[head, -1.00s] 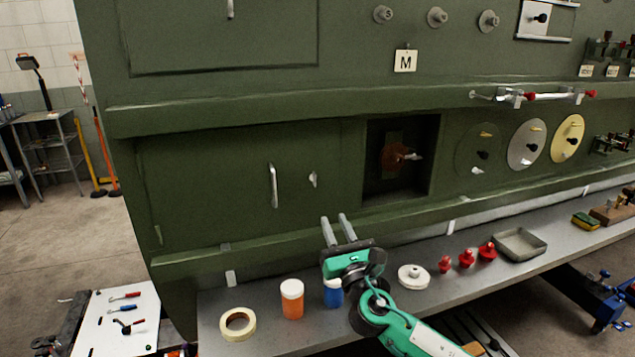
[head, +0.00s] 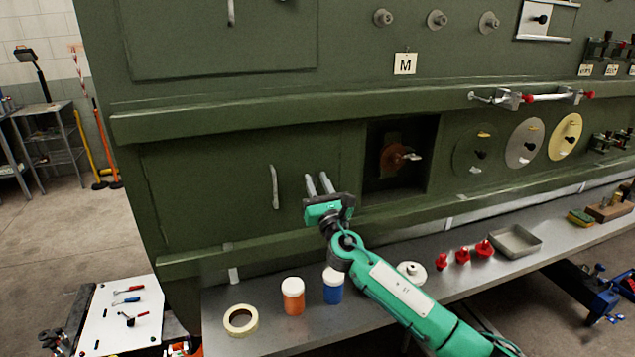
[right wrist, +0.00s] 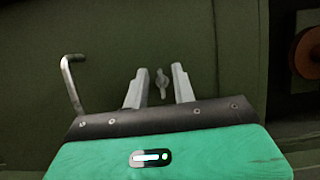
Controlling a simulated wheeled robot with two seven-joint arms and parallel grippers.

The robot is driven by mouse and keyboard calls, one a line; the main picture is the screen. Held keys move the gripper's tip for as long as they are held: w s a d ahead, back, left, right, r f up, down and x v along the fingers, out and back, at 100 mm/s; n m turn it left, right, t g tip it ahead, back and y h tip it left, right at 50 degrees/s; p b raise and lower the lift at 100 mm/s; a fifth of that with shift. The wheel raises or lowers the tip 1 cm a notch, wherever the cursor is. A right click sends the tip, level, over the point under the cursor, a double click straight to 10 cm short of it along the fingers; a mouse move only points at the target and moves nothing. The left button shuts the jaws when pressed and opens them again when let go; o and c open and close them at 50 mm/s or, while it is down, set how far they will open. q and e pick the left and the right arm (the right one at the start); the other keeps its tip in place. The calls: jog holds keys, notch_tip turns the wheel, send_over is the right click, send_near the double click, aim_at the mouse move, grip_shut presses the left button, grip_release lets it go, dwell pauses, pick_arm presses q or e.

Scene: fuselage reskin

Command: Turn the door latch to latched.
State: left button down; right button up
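The door latch (right wrist: 162,82) is a small grey knob on the green door (head: 210,190). In the right wrist view it shows upright between my open fingertips, and I cannot tell whether the fingers touch it. In the head view my right gripper (head: 319,184) hides it. My right gripper also shows in the right wrist view (right wrist: 159,82), fingers apart and pointing at the door. The door's bar handle (head: 274,187) is left of the gripper; it also shows in the right wrist view (right wrist: 72,85). My left gripper is not in view.
A recess with a brown round fitting (head: 393,157) lies right of the gripper. Below is a grey shelf (head: 215,316) with a tape roll (head: 240,320), an orange jar (head: 293,296), a blue jar (head: 333,287), red knobs (head: 463,256) and a tray (head: 516,240). A ledge runs above the door.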

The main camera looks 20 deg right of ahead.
grip_shut()
jog(key=shift+m, duration=0.4)
jog(key=m+h, duration=0.2)
jog(key=m, duration=0.2)
jog(key=m+g+h+b, duration=0.1)
jog(key=m+h, duration=0.1)
jog(key=m, duration=0.1)
jog(key=m+h+b, duration=0.1)
jog(key=m+h, duration=0.1)
jog(key=m, duration=0.2)
jog(key=shift+d+m+g, duration=0.1)
jog(key=shift+m+g, duration=0.2)
jog(key=shift+g, duration=0.1)
jog(key=shift+d+f+m+g+h+p, duration=0.15)
jog(key=shift+m+g+p, duration=0.4)
jog(key=shift+m, duration=1.1)
jog(key=shift+a+m+g+h+p, duration=0.1)
jog(key=shift+m+g+h+p, duration=0.15)
jog(key=shift+m+g, duration=0.95)
jog(key=shift+d+f+m+g+h+p, duration=0.15)
jog(key=shift+m+p, duration=0.25)
jog(key=shift+m, duration=1.75)
jog(key=shift+a, duration=0.1)
